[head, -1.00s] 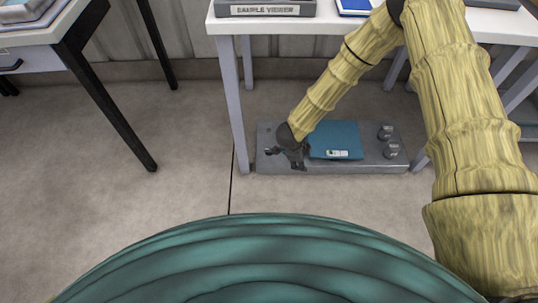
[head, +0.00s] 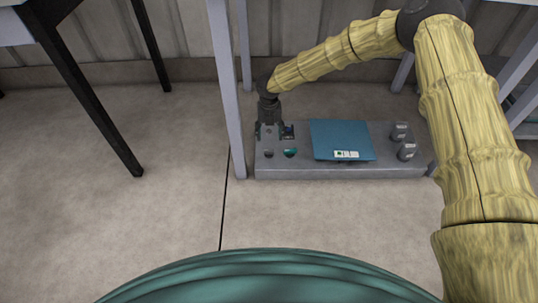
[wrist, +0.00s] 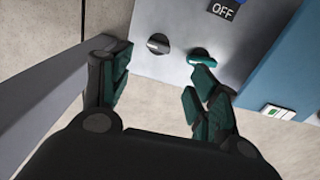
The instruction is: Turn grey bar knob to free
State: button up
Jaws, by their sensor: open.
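The grey bar knob (wrist: 158,45) sits on the left end of the grey panel (wrist: 130,18). It also shows in the head view (head: 268,154). A dark teal bar knob (wrist: 203,58) is to its right and shows in the head view (head: 290,152). My gripper (wrist: 155,76) is open and empty, with its fingers spread either side of the grey knob's line and apart from it. In the head view my gripper (head: 273,132) points down over the panel's back left, behind the two knobs. Any marks around the grey knob are too small to read.
A blue plate (head: 341,138) with a small white label covers the panel's middle. Two grey knobs (head: 403,141) stand at its right end. An OFF label (wrist: 222,9) is near the teal knob. A table leg (head: 226,95) rises close to the panel's left end.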

aim_at(269, 150)
notch_tip(269, 150, down, 11)
jog(key=b, duration=0.5)
jog(key=shift+w+a+r+b, duration=0.1)
jog(key=shift+w+a+b, duration=0.05)
jog(key=shift+b, duration=0.25)
jog(key=c, duration=1)
